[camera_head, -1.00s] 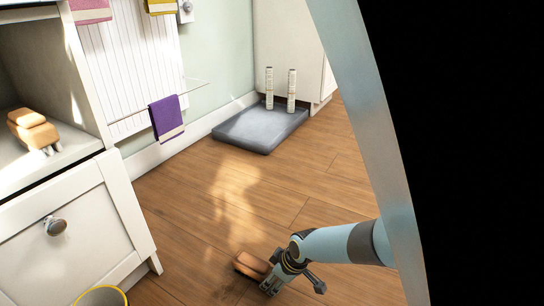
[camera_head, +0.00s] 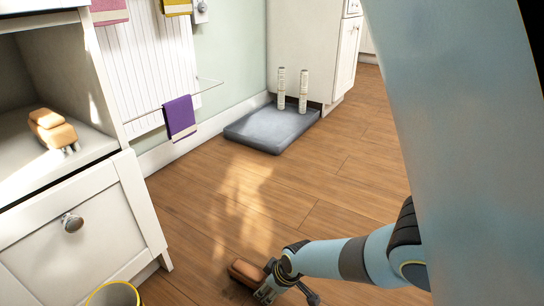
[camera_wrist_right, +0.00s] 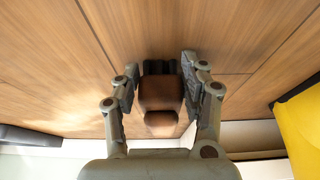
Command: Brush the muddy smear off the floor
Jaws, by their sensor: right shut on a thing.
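A brown brush (camera_head: 245,272) is low in the head view, close to the wooden floor (camera_head: 330,220). My right gripper (camera_head: 264,285) is shut on it. The right wrist view shows the brush (camera_wrist_right: 161,92) between the two fingers, dark bristles facing the floor. I cannot tell whether the bristles touch the boards. A faint darker patch shows around the brush at the bottom of the head view; the muddy smear cannot be made out clearly there. My left gripper is not in view.
A white cabinet (camera_head: 90,240) stands at left, with a tan brush-like thing (camera_head: 52,131) on its shelf. A yellow-rimmed bucket (camera_head: 114,293) is at the bottom left. A grey mat (camera_head: 262,133) with two pale cylinders (camera_head: 292,90) lies farther back. The middle floor is clear.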

